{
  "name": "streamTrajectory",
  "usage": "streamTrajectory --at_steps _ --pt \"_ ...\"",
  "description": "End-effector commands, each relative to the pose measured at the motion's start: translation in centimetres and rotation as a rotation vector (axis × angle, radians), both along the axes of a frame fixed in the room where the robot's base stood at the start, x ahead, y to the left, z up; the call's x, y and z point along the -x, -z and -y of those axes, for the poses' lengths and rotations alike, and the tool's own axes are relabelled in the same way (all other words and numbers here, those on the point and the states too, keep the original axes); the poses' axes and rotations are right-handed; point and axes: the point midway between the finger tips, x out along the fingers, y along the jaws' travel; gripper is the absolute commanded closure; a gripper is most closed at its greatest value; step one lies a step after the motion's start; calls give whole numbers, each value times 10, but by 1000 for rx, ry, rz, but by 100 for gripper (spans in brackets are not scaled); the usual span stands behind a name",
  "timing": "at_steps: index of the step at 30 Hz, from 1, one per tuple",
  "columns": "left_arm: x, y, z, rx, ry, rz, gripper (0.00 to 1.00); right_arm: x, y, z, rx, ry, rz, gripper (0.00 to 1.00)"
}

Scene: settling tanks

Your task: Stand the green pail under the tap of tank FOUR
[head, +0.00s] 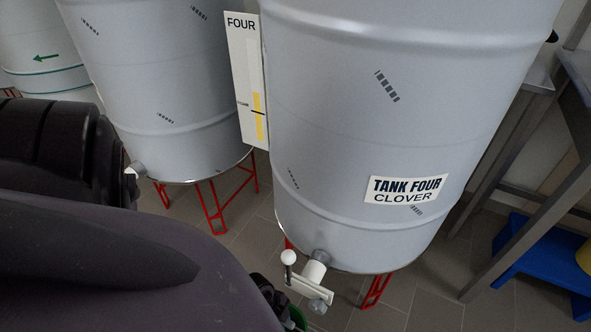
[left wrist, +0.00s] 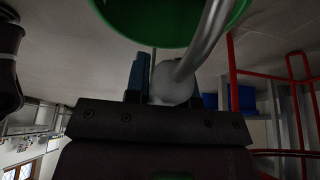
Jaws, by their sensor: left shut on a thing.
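Tank FOUR (head: 395,130) is a large pale grey drum labelled "TANK FOUR CLOVER", on red legs. Its tap (head: 314,272), a pale spout with a white ball-ended lever, sticks out low at the front. The green pail (head: 297,316) shows only as a sliver at the bottom edge, just left of and below the tap; my arm hides most of it. My left gripper (head: 275,301) is there, partly hidden. In the left wrist view, its jaws (left wrist: 172,85) are shut at the grey handle of the pail (left wrist: 160,22). My right gripper is not in view.
A second grey tank (head: 165,80) on red legs (head: 215,205) stands to the left. A gauge board (head: 245,80) marked FOUR is between them. At right are metal table legs (head: 510,190) and a blue platform (head: 540,262) with something yellow. Tiled floor is bare in front of them.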

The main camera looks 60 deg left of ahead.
Motion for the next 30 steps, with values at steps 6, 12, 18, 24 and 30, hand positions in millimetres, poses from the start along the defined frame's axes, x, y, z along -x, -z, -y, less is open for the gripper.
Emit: streamTrajectory --at_steps 6,12,18,24,30 --pt "-20 0 31 2 -2 1 100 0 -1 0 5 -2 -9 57" --pt "-26 0 41 1 -2 1 100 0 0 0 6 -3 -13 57" --pt "-23 27 47 0 -3 -13 100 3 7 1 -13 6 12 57" --pt "-27 37 47 0 -2 -4 100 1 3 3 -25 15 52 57" --pt "-29 35 47 0 -1 0 100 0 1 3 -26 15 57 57"
